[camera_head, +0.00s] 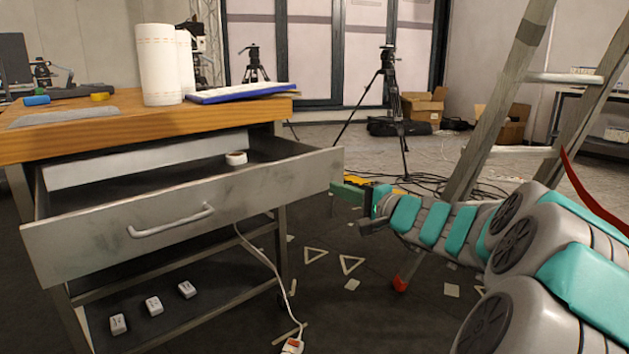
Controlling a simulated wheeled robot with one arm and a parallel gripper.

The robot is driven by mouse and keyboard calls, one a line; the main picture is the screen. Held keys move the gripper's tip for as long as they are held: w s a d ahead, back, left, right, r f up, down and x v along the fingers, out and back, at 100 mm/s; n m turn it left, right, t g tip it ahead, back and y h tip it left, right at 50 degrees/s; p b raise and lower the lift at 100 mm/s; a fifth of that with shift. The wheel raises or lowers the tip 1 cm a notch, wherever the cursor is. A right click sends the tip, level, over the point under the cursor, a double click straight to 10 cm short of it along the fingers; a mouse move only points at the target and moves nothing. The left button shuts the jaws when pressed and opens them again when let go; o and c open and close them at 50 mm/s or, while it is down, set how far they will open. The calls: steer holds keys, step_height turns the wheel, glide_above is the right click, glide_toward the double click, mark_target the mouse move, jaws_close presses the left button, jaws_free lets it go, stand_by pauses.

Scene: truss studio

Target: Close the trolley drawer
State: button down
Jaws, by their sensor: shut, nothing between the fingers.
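The trolley drawer (110,238) is a grey metal drawer pulled out under the wooden top of the trolley (150,112). Its front panel faces me and has a silver bar handle (172,221). A small white round object (236,158) lies inside it towards the back. My gripper (368,225) is to the right of the drawer's front panel, apart from the handle. Its fingers are shut, small in view, and hold nothing. My teal and grey arm reaches in from the right.
A white cable hangs to a power strip (292,345) on the floor. Several small white boxes sit on the lower shelf (210,305). A ladder (500,100) stands behind my arm. A tripod (388,90) and cardboard boxes (423,106) stand further back. Dark floor with flat markers lies below my gripper.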

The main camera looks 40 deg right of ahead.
mark_target(306, 177)
steer(key=w, duration=0.8)
steer(key=shift+w+a, duration=0.2)
steer(key=shift+w, duration=0.05)
steer(key=shift+w, duration=0.1)
